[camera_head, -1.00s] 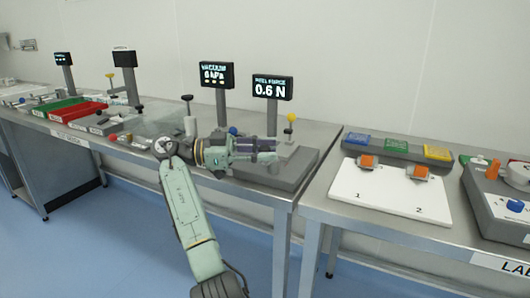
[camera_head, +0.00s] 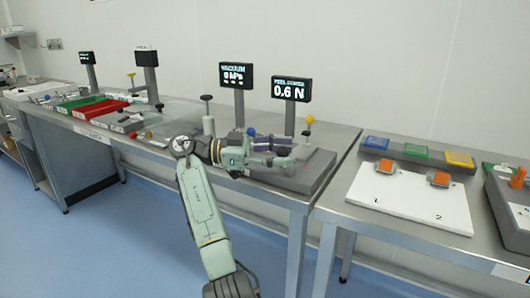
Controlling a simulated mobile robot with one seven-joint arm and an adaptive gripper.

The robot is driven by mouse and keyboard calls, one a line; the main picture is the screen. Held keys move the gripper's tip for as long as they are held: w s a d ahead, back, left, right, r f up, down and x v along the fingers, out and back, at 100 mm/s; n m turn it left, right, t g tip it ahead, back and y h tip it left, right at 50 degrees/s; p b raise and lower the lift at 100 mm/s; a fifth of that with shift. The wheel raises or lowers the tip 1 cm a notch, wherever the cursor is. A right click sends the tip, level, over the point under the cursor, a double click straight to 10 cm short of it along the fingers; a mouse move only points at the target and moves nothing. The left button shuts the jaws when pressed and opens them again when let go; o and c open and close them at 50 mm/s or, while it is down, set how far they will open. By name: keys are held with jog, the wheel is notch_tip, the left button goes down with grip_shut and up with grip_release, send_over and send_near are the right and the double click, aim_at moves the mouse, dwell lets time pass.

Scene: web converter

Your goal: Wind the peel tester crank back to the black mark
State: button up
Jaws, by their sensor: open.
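The peel tester is a grey block (camera_head: 316,176) at the right end of the long steel bench. Its black display (camera_head: 290,89) above reads 0.6 N. A yellow ball knob (camera_head: 310,119) stands on a short post at its back; I cannot tell for sure whether it is the crank handle. My gripper (camera_head: 286,153) is over the left part of the tester, pointing right, with its fingers open and nothing seen between them. The knob is apart from it, above and to the right. The black mark is not visible; my arm hides part of the tester.
A vacuum display (camera_head: 235,75) on a post and a white cylinder with a black knob (camera_head: 208,122) stand left of my gripper. Red tray (camera_head: 98,108) and green tray (camera_head: 80,102) lie farther left. A second bench holds a white board (camera_head: 408,197) with orange-topped blocks. Blue floor is clear in front.

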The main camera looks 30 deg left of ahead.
jog(key=v, duration=1.1)
jog(key=shift+a, duration=0.25)
jog(key=shift+s, duration=0.1)
